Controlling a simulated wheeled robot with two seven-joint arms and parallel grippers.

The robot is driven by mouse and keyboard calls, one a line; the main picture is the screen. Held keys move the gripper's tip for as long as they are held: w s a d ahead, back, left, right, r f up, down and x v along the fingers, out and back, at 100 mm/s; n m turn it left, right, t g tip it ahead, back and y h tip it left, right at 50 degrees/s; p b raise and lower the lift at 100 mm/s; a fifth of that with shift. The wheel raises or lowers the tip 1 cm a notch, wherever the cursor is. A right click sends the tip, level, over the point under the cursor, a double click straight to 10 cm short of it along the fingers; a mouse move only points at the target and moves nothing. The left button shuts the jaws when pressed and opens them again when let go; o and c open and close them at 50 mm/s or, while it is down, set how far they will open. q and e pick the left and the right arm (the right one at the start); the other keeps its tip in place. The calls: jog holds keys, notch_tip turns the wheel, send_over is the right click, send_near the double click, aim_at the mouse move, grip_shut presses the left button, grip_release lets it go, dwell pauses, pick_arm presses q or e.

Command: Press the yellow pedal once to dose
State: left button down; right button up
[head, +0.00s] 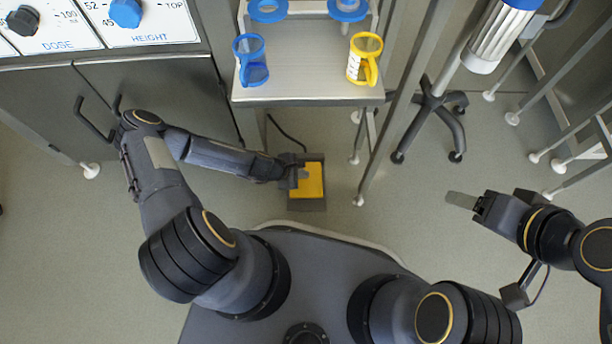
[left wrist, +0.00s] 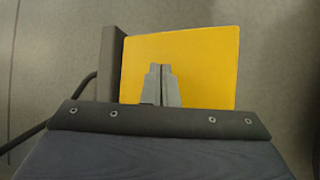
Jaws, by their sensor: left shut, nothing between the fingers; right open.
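The yellow pedal (head: 313,181) sits in a dark grey base (head: 307,205) on the floor, below the front of the metal stand. My left gripper (head: 303,173) is shut and empty, with its fingertips over the left part of the pedal. In the left wrist view the yellow pedal (left wrist: 205,70) fills the middle, and the shut grey fingertips (left wrist: 161,72) lie over it. I cannot tell whether they touch it. My right gripper (head: 462,200) is held out at the right, well away from the pedal, and it is open and empty.
A metal shelf (head: 305,90) above the pedal bears a blue cup (head: 251,72) and a yellow cup (head: 363,70). A dark cable (head: 287,133) runs to the pedal base. A wheeled stand (head: 435,105) is at the right. Grey cabinets with dial panels (head: 140,20) are at the left.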

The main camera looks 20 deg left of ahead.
pick_arm(q)
jog(key=shift+w+r, duration=0.15)
jog(key=shift+r, duration=0.25)
jog(key=shift+w+a+r+p, duration=0.1)
jog(key=shift+w+r+p, duration=0.1)
jog(key=shift+r+p, duration=0.55)
jog(key=shift+w+r+p, duration=0.2)
jog(key=shift+r+p, duration=0.35)
jog(key=shift+r, duration=0.35)
jog(key=shift+w+a+r+p, duration=0.1)
jog(key=shift+w+r+p, duration=0.1)
jog(key=shift+r+p, duration=0.55)
